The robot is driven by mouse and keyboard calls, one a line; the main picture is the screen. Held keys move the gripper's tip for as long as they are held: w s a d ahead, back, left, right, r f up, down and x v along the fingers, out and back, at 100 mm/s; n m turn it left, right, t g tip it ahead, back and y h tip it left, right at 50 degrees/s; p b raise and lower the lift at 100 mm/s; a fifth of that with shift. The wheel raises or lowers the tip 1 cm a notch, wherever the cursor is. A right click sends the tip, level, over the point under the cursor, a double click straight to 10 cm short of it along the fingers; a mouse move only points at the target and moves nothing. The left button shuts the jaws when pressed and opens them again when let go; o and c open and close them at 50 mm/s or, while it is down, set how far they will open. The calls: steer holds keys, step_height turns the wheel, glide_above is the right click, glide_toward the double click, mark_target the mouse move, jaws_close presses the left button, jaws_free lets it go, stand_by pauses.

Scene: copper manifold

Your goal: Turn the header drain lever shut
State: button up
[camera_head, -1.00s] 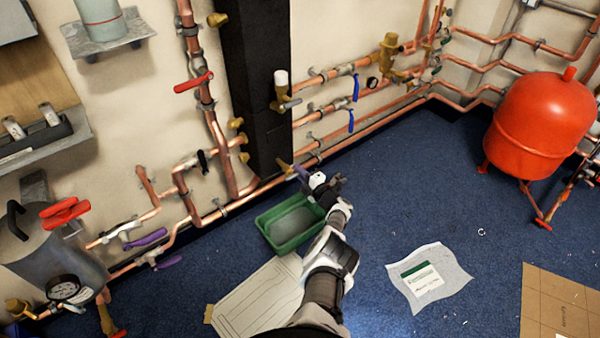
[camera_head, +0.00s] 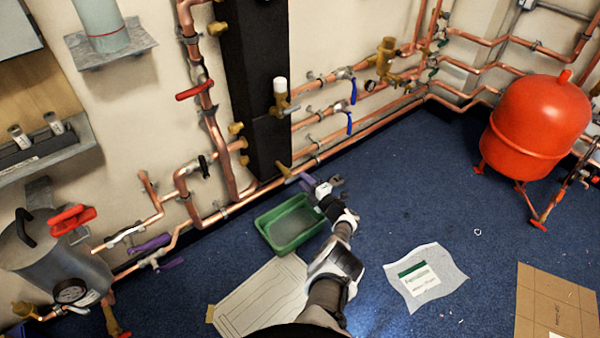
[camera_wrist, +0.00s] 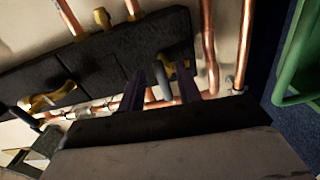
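The header is a tall black column (camera_head: 262,85) on the wall, with a brass drain fitting (camera_head: 284,170) at its foot. My gripper (camera_head: 304,180) reaches the drain from the right, above the green tray. In the wrist view my gripper (camera_wrist: 160,74) has two dark purple fingers, spread apart. A grey-blue drain lever (camera_wrist: 163,84) stands between them, by the brass drain fitting (camera_wrist: 178,70). Gaps show on both sides of the lever; contact cannot be confirmed. The lever is not clearly seen in the head view.
A green tray (camera_head: 264,229) lies on the floor below the drain. Copper pipes (camera_head: 330,143) run along the wall on both sides. A valve with a white cap (camera_head: 281,90) sits higher on the header. Open blue floor (camera_head: 400,200) lies to the right.

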steer(key=p+v, duration=0.4)
steer(key=v, duration=0.5)
steer(key=shift+s+d, duration=0.15)
steer(key=shift+s, duration=0.15)
